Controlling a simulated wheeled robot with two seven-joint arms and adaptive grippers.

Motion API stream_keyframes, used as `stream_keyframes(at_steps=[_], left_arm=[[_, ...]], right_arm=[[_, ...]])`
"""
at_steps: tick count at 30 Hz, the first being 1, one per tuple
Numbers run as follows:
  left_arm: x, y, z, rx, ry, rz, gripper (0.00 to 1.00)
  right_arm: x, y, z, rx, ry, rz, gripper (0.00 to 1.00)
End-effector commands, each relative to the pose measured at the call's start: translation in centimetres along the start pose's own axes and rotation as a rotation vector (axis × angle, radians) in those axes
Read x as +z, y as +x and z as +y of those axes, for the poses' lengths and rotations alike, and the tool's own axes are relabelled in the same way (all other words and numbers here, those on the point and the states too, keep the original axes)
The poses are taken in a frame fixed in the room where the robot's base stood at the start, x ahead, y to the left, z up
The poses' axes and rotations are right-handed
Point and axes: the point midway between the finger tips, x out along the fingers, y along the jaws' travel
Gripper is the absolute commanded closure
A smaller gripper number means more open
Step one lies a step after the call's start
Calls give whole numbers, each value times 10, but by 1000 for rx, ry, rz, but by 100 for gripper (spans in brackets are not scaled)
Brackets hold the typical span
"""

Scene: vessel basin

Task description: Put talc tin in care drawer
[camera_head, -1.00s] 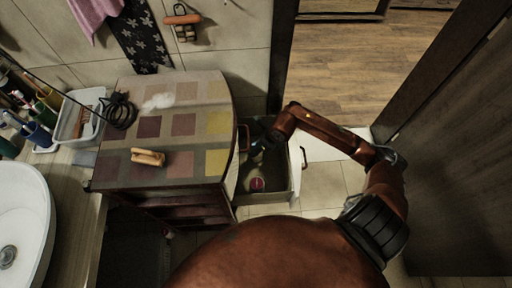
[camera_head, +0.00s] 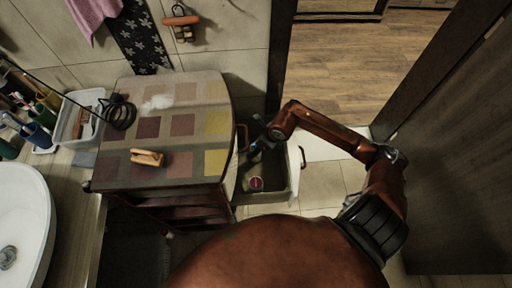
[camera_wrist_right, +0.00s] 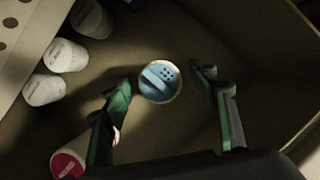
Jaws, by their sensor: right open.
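A round tin with a pale blue, holed shaker top (camera_wrist_right: 159,82), which looks like the talc tin, stands upright in the open drawer in the right wrist view. My right gripper (camera_wrist_right: 163,86) is open, with one green-edged finger on each side of the tin and visible gaps to it. In the head view my right gripper (camera_head: 258,150) reaches down into the open care drawer (camera_head: 281,192) at the cabinet's right side. The tin is too small or hidden to make out there. My left gripper is not in view.
A red-lidded container (camera_head: 256,184) lies in the drawer, near my left-hand finger in the wrist view (camera_wrist_right: 67,164). Several white containers (camera_wrist_right: 64,55) stand along the drawer's left side. A brush (camera_head: 147,158) lies on the checkered cabinet top (camera_head: 200,180).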

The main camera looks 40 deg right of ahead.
Motion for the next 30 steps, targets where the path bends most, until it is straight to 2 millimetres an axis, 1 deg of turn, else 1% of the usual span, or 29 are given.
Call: stream_keyframes(at_steps=[1, 2, 6, 9, 12, 15, 18, 21, 30], left_arm=[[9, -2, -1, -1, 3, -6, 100], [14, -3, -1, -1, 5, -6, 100], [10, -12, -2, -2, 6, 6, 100], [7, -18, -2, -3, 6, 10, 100], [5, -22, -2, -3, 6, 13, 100], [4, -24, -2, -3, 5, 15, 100], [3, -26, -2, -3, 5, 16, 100], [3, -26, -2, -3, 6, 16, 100], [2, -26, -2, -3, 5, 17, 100]], right_arm=[[1, -12, -1, -3, -2, -1, 46], [1, -17, -1, -4, -2, 0, 46], [2, -50, -1, -5, -4, -2, 46], [2, -70, -1, -5, -2, -2, 46], [1, -87, -1, -3, -2, 0, 46], [1, -99, -1, -2, 0, -1, 46], [0, -106, -1, -2, 1, 0, 46], [0, -109, 0, -1, 1, 1, 46], [0, -109, 0, 0, 1, 0, 46]])
